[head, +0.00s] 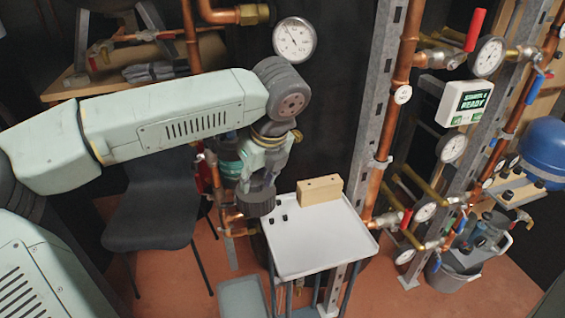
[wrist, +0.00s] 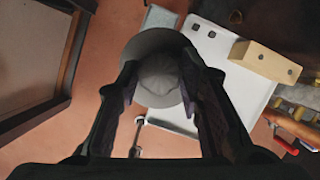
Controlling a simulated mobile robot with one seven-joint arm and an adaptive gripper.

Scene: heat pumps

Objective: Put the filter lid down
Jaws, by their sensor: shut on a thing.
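My gripper (head: 262,180) is shut on the filter lid (head: 255,203), a dark round ribbed cap, and points downward. In the head view the lid hangs beside the left edge of the white tray table (head: 322,245), near its back left corner. In the wrist view the lid (wrist: 158,72) shows as a grey round cup between the two fingers of my gripper (wrist: 158,95), overlapping the tray's edge (wrist: 262,100). I cannot tell the lid's height above the tray.
A wooden block (head: 320,190) stands at the tray's back edge. Small black pieces (head: 281,211) lie near the tray's left side. The tray's middle and front are clear. Copper pipes with gauges (head: 424,210) rise on the right. A dark chair (head: 150,225) stands at left.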

